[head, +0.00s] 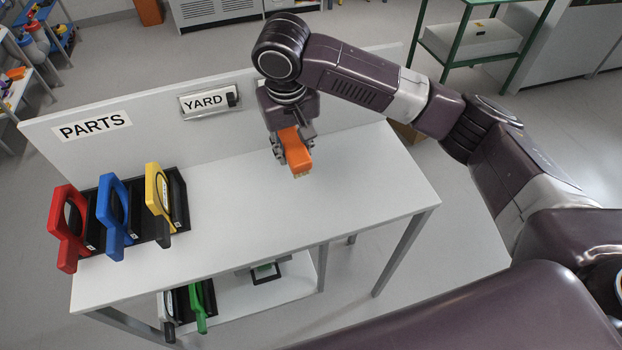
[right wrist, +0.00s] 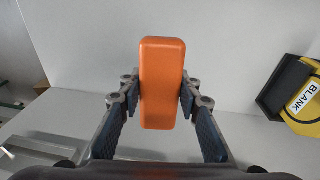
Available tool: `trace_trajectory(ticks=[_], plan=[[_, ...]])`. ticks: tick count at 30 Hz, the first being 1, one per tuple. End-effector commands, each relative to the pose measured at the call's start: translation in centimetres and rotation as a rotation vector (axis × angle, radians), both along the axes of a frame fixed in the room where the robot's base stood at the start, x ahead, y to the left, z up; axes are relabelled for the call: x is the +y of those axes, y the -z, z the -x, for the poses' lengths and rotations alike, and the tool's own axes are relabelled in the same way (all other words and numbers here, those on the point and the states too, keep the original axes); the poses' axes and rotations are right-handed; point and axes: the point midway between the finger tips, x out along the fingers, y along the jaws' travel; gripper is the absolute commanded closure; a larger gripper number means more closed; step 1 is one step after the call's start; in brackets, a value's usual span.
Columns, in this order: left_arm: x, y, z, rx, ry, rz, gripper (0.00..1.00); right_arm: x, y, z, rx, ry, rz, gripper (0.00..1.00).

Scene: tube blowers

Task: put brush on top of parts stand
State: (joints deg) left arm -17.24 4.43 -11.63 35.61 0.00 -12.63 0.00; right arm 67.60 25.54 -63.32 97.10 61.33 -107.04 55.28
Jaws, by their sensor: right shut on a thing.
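The orange brush (head: 297,157) is held in my right gripper (head: 293,142), with its pale bristles facing down. In the right wrist view the brush (right wrist: 162,85) stands between both fingers, which press on its sides. The brush is over the back right part of the white parts stand (head: 345,190), near its back panel. I cannot tell whether the bristles touch the top. My left gripper is not in view.
Red (head: 67,230), blue (head: 113,215) and yellow (head: 157,195) holders stand at the left of the stand top. PARTS (head: 93,126) and YARD (head: 205,102) signs are on the back panel. A lower shelf (head: 235,305) holds a green piece (head: 197,305). The middle and right of the top are clear.

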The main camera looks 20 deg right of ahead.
Motion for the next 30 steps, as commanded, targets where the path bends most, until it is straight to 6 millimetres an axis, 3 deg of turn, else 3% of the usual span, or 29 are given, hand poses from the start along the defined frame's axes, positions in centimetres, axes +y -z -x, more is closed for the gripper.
trace_trajectory(ticks=[1, 6, 11, 14, 24, 30], plan=[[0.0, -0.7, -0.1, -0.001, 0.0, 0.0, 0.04, -1.2, -2.1, 0.3, 0.027, 0.021, -0.012, 0.98], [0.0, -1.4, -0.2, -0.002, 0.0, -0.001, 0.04, -3.4, -6.0, 2.2, 0.114, 0.055, -0.049, 0.98], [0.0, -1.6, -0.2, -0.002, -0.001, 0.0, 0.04, -4.2, -7.1, 3.0, 0.147, 0.065, -0.063, 0.98], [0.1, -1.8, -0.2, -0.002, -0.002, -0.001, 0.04, -4.3, -5.7, 3.2, 0.155, 0.066, -0.064, 0.98], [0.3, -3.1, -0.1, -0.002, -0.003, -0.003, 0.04, -4.3, 3.3, 3.2, 0.154, 0.066, -0.064, 0.98], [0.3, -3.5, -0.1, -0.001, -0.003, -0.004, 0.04, -4.2, 7.2, 3.2, 0.151, 0.062, -0.065, 0.98]])
